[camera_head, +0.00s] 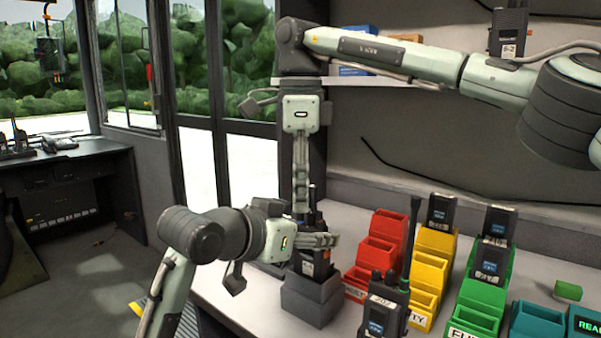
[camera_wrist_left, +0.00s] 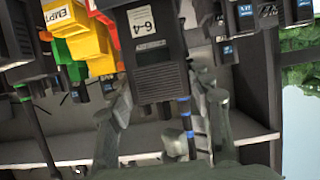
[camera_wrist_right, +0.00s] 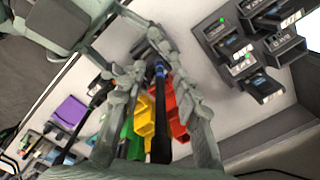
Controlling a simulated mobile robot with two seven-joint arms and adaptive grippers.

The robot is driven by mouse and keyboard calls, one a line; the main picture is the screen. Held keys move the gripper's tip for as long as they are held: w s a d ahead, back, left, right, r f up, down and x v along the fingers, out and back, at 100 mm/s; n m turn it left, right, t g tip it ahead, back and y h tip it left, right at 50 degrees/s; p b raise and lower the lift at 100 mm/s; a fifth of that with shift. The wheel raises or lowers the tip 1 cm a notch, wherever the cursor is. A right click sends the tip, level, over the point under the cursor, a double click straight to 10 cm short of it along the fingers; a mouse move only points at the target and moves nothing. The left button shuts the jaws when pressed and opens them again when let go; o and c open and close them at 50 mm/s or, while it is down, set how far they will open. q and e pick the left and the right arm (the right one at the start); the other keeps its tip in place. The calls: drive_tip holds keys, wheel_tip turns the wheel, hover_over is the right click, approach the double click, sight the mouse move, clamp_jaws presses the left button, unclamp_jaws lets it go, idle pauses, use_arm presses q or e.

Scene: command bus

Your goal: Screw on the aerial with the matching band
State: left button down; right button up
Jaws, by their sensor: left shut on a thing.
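The radio (camera_head: 314,262) stands upright in a dark holder (camera_head: 310,300) on the bench. My left gripper (camera_head: 318,241) is shut on the radio's upper part from the left. A black aerial with blue bands (camera_wrist_left: 186,115) is at the radio's top end; whether it is seated is unclear. My right gripper (camera_head: 300,205) points down above the radio. In the right wrist view the aerial (camera_wrist_right: 160,110) runs between its fingers; whether they touch it is unclear.
Red (camera_head: 376,245), yellow (camera_head: 432,262) and green (camera_head: 482,300) stepped bins stand right of the holder, some holding radios. A radio with a tall aerial (camera_head: 385,305) stands in front. A teal bin (camera_head: 537,320) and a blue ready bin (camera_head: 585,322) are at lower right.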

wheel_tip(320, 180, up, 12)
drive_tip(key=shift+s+f, duration=0.1)
idle(0.4)
use_arm(q)
drive_tip(key=c, duration=0.6)
unclamp_jaws()
drive_tip(key=v, duration=1.2)
drive_tip(key=shift+f, duration=0.1)
